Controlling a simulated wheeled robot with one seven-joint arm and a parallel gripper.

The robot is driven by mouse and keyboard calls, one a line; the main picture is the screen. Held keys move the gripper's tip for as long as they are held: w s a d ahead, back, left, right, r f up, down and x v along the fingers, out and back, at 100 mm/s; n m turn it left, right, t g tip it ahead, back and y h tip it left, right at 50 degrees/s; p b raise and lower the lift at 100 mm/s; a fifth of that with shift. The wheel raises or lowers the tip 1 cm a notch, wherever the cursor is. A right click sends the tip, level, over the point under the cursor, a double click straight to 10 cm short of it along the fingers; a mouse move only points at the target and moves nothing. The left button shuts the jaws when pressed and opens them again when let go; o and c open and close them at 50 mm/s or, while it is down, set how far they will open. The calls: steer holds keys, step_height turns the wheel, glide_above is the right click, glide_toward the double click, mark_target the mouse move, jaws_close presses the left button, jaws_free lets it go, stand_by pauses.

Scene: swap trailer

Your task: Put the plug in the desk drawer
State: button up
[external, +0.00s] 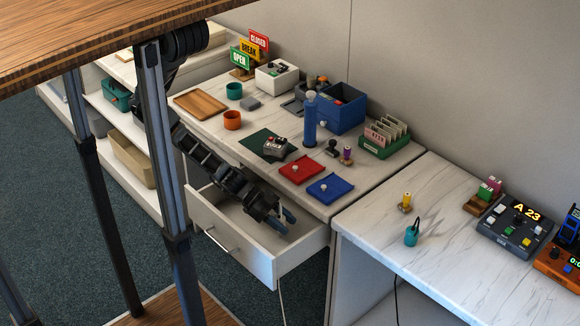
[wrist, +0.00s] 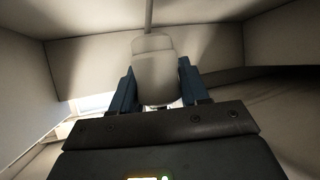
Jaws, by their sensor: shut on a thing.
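The desk drawer (external: 248,260) is pulled out below the white marble-topped desk. My gripper (external: 283,220) reaches down into the drawer, near its right side, with blue fingers. In the wrist view my gripper (wrist: 157,85) is shut on a pale grey, rounded plug (wrist: 155,70), with a thin stalk or cord running up from it. Pale drawer walls (wrist: 90,75) surround it there. The plug is hidden or too small to make out in the external view. I cannot tell whether it touches the drawer floor.
Above the drawer, the desk holds a red tray (external: 300,170), a blue tray (external: 330,189), a dark green mat (external: 256,146) and a blue bin (external: 345,115). A second table (external: 440,262) with devices stands at right. A wooden tabletop (external: 90,40) crosses the near upper left.

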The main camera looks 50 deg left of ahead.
steer(key=shift+f+b, duration=1.85)
steer(key=shift+b, duration=0.1)
steer(key=shift+f, duration=0.15)
steer(key=o, duration=1)
steer(key=shift+o, duration=0.2)
steer(key=shift+r, duration=0.2)
steer(key=v, duration=1.2)
steer(key=shift+f, duration=0.1)
